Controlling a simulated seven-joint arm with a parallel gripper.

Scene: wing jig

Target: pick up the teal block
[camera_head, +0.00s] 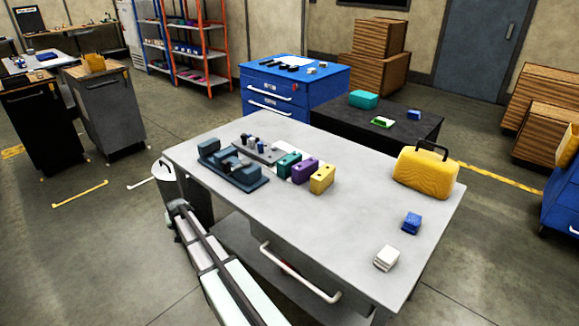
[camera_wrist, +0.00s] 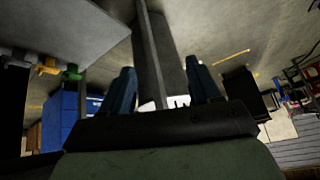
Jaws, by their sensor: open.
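The teal block (camera_head: 288,164) stands on the grey table (camera_head: 350,235) in the head view, at the left end of a short row beside a purple block (camera_head: 305,170) and a yellow block (camera_head: 322,179). Dark blue-grey jig parts (camera_head: 235,172) lie just left of it. My gripper (camera_wrist: 162,88) shows in the wrist view with its two dark fingers apart and nothing between them. The teal block does not show in the wrist view. I cannot make out my gripper's fingers in the head view, so their exact distance from the block is unclear.
A yellow case (camera_head: 426,174), a blue block (camera_head: 411,223) and a white block (camera_head: 386,258) stand on the table's right side. The table's middle front is clear. A black table (camera_head: 335,118) behind holds a larger teal box (camera_head: 363,99). A blue drawer cabinet (camera_head: 270,107) stands behind.

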